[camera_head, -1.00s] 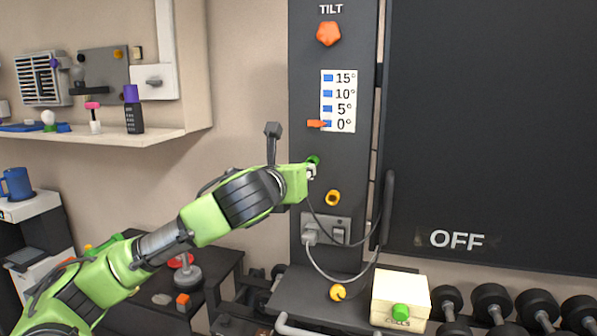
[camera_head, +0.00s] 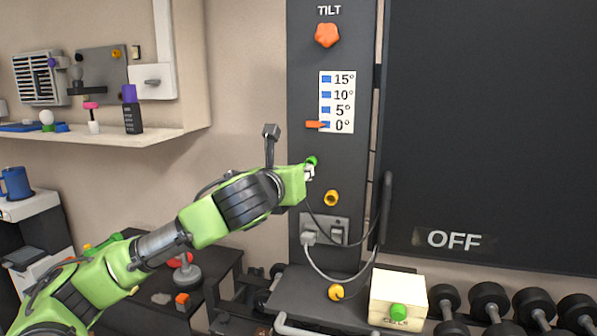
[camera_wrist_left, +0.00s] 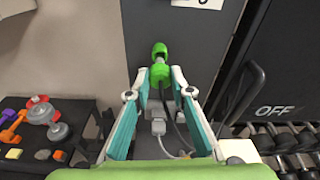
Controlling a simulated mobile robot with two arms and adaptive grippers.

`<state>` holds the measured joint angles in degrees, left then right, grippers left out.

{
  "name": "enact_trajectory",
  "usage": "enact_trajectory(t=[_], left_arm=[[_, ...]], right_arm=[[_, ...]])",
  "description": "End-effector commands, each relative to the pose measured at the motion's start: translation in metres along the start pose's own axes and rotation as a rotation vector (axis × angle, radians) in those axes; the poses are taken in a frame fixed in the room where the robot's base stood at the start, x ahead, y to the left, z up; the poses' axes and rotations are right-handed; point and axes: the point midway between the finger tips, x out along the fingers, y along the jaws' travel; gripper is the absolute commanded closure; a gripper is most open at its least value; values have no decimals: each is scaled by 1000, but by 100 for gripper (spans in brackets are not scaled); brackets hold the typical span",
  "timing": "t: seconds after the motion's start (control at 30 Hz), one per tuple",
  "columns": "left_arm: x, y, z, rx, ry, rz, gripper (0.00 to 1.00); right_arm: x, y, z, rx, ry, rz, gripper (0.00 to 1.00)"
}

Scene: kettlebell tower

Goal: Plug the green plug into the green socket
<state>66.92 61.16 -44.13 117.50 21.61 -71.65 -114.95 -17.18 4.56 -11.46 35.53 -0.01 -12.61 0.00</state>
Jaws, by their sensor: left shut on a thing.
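My left gripper (camera_wrist_left: 161,76) is shut on the green plug (camera_wrist_left: 160,77), pinched between its fingertips in the left wrist view. The green socket (camera_wrist_left: 160,51) is on the dark upright column just beyond the plug; it also shows in the head view (camera_head: 312,160). Plug and socket look lined up and very close. I cannot tell whether they touch or how far the plug is in. In the head view my left gripper (camera_head: 309,172) is at the column, right below the socket, and mostly hides the plug. A dark cable hangs below the gripper. My right gripper is not in view.
A yellow socket (camera_head: 331,198) and a grey outlet plate (camera_head: 325,232) with a plugged-in lead are lower on the column. A dark handle (camera_head: 387,210) stands to the right.

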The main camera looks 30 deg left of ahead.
Motion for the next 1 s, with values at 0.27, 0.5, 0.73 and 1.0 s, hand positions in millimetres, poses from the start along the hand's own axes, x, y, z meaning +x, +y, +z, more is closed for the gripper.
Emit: enact_trajectory(t=[0.27,0.5,0.73,1.0], left_arm=[[0,0,0,0,0,0,100],[0,0,0,0,1,0,100],[0,-1,0,1,1,-1,100],[0,0,-1,1,0,-1,100]], right_arm=[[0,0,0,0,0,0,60],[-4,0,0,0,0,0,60],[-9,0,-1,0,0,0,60],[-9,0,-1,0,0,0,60]])
